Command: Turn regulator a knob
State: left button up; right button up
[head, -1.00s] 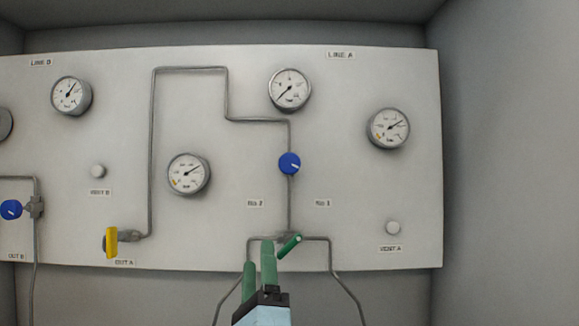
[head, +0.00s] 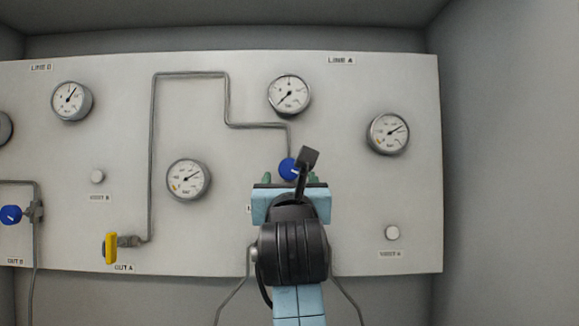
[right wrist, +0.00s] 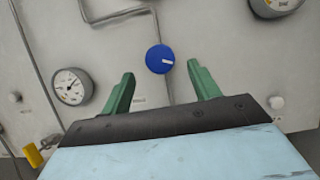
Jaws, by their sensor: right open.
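The regulator A knob (head: 287,168) is a round blue knob with a white mark, on the pipe under the LINE A label. In the head view my right gripper (head: 290,181) is raised in front of the panel, and its wrist partly covers the knob. In the right wrist view the blue knob (right wrist: 160,59) shows whole, just beyond and between the two green fingertips (right wrist: 162,74). The fingers are open and apart, with nothing between them that I can see held. A green handle seen lower on this line earlier is hidden behind my arm. My left gripper is not in view.
Round gauges (head: 289,95) (head: 388,133) (head: 188,179) surround the knob on the white panel (head: 365,215). A yellow handle (head: 111,248) sits at OUT A. A white button (head: 392,233) is at VENT A. Another blue knob (head: 11,215) is at far left. Thin pipes run across the panel.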

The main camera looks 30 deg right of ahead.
aim_at(290, 171)
jog(key=x, duration=0.6)
jog(key=shift+w+d+p, duration=0.1)
jog(key=shift+p, duration=0.3)
jog(key=c, duration=1)
